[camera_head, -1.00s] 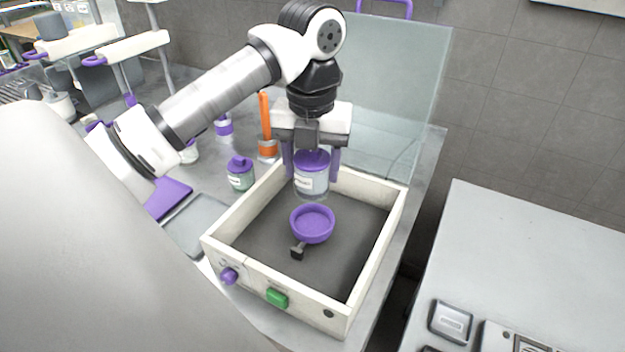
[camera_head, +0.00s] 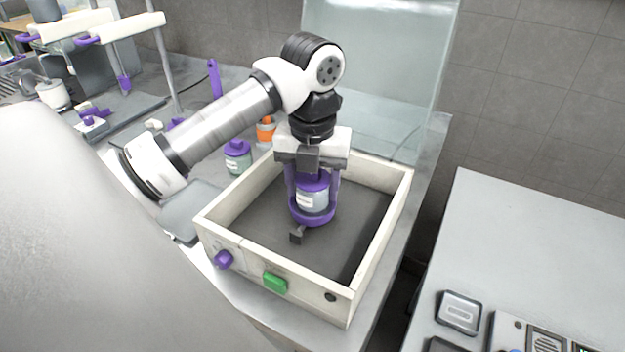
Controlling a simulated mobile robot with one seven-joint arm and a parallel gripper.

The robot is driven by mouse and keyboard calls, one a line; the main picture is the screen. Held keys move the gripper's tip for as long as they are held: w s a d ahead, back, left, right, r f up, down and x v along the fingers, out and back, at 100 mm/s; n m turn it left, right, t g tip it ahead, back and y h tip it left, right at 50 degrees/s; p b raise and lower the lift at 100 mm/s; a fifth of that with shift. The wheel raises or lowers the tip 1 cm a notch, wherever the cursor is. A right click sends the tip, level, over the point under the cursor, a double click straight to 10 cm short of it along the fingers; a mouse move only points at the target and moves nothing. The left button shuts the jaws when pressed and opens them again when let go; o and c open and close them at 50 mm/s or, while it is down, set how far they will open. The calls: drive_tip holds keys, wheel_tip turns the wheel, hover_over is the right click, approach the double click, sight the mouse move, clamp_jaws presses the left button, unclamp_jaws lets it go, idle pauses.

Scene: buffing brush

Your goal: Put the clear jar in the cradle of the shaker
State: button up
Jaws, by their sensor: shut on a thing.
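The clear jar (camera_head: 313,201), with a purple lid and a white label, is upright between the purple fingers of my gripper (camera_head: 313,187). My gripper points straight down and is shut on the jar. The purple ring-shaped cradle (camera_head: 314,221) is on the dark platform of the shaker (camera_head: 353,240). The jar's lower end is at the cradle and inside its rim as seen from here. Whether the jar's base touches the cradle floor is hidden by the rim.
The shaker's pale raised walls (camera_head: 381,243) surround the platform. A purple-topped bottle (camera_head: 237,157) and an orange-banded container (camera_head: 266,129) stand behind its left side. A clear upright panel (camera_head: 385,75) stands behind. A grey bench (camera_head: 540,235) is at right.

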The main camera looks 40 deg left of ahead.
drive_tip(key=o, duration=1.1)
drive_tip(key=shift+f, duration=0.1)
wheel_tip(320, 180, up, 12)
drive_tip(key=shift+r+b, duration=0.15)
drive_tip(key=shift+b, duration=0.3)
